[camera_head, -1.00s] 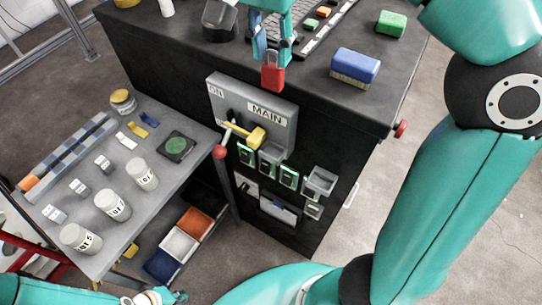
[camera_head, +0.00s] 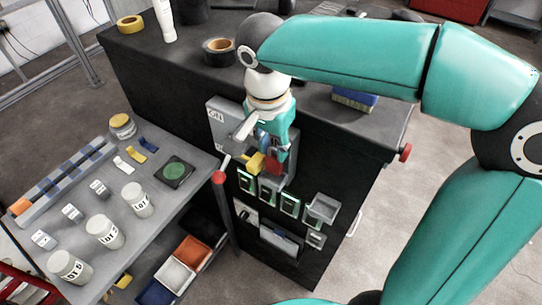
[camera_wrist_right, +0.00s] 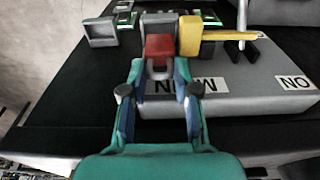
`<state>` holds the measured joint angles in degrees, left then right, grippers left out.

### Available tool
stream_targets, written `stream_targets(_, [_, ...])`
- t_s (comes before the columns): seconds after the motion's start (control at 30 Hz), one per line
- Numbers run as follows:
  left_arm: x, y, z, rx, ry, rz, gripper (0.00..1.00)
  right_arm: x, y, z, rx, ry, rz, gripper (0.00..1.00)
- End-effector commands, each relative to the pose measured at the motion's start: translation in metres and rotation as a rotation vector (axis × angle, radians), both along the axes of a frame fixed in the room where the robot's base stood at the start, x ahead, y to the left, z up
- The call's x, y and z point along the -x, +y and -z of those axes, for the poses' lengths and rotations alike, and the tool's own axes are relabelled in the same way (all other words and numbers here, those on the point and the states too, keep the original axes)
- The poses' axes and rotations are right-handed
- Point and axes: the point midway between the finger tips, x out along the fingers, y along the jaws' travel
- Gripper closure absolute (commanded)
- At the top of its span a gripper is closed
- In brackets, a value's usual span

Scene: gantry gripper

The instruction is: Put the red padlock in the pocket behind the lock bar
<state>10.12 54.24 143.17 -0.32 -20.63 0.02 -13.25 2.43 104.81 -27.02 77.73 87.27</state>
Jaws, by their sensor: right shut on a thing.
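The red padlock (camera_head: 272,163) hangs from my right gripper (camera_head: 272,138), low at the front of the grey switch box. In the right wrist view, the fingers (camera_wrist_right: 158,80) are closed on the shackle of the padlock (camera_wrist_right: 159,46). The yellow lock bar (camera_head: 255,163) is just left of the padlock; in the wrist view, the bar (camera_wrist_right: 192,35) is close on the padlock's right. A grey pocket (camera_wrist_right: 158,22) shows beyond the padlock, which overlaps its near edge. I cannot tell whether the padlock is inside it. My left gripper is out of view.
The grey switch box (camera_wrist_right: 235,110) is partly hidden by my right arm in the head view. Green-edged holders and small trays (camera_head: 321,208) sit below on the black cabinet. A red knob (camera_head: 219,177) stands left. The side table (camera_head: 100,265) holds several white jars.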

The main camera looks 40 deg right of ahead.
Motion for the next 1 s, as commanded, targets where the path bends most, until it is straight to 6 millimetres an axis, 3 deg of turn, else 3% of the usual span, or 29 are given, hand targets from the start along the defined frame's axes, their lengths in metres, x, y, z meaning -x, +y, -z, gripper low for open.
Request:
stream_targets(0.2, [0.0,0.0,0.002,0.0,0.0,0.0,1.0,0.0,0.0,0.029,0.0,0.003,0.0,1.0])
stream_targets(0.6, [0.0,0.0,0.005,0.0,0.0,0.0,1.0,0.0,0.0,0.035,0.0,0.001,-0.001,1.0])
stream_targets(0.63, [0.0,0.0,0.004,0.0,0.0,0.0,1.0,0.0,0.0,0.034,0.0,0.001,-0.001,0.65])
stream_targets(0.73, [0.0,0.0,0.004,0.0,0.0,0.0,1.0,0.0,0.0,0.033,0.0,0.001,-0.001,0.48])
stream_targets(0.77, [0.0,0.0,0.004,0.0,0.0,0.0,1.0,0.0,0.0,0.033,0.0,0.001,-0.001,0.45])
stream_targets(1.0, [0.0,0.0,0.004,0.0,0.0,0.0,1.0,0.0,0.001,0.033,0.0,0.002,-0.002,0.45])
